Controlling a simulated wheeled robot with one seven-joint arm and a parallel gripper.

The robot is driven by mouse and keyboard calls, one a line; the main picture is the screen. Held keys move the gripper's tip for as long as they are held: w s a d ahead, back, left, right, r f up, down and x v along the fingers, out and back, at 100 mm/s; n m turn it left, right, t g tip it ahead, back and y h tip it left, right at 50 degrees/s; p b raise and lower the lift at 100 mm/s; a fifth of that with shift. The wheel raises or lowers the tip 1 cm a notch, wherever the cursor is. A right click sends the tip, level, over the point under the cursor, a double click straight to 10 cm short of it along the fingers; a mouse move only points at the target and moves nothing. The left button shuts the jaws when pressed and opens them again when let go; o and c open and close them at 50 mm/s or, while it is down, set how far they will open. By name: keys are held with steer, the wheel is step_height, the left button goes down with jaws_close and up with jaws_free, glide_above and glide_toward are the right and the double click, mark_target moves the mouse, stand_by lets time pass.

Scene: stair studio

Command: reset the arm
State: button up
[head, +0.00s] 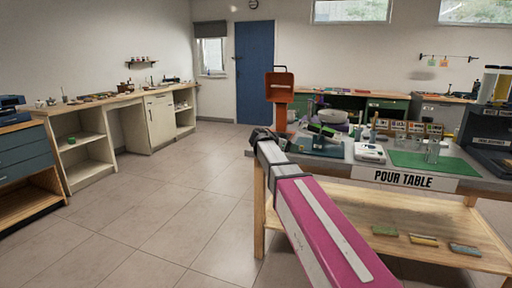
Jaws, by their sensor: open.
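My arm (322,228), a long magenta and white link, reaches from the bottom right of the head view up toward the left end of the pour table (473,184). A dark part (262,136) shows at its far end, next to the table's left corner. I cannot make out gripper fingers there or anything held. The arm covers part of the table's left front edge and its left side; whether it touches the table cannot be told.
An orange upright piece (279,87), a green and black item (322,131), a white device (370,153) and a green mat (447,168) with clear vessels crowd the tabletop. Small blocks (424,240) lie on the lower shelf. The floor (165,215) to the left is clear.

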steer(key=s+d+f+n+g+y, duration=0.1)
steer(key=s+d+f+n+y, duration=0.15)
steer(key=s+f, duration=0.45)
steer(key=s+d+f+n+g+y, duration=0.2)
steer(key=s+f+n, duration=0.15)
steer(key=f, duration=0.85)
steer(key=s+a+f+n+g+y, duration=0.1)
steer(key=s+f+n+g+y, duration=0.2)
steer(key=s+f, duration=1.2)
steer(key=s+n+y, duration=0.2)
steer(key=y, duration=0.2)
steer(key=shift+s+n+y, duration=0.3)
steer(key=shift+s+y, duration=0.05)
steer(key=shift+s, duration=0.05)
steer(key=shift+f, duration=0.1)
stand_by(3.7)
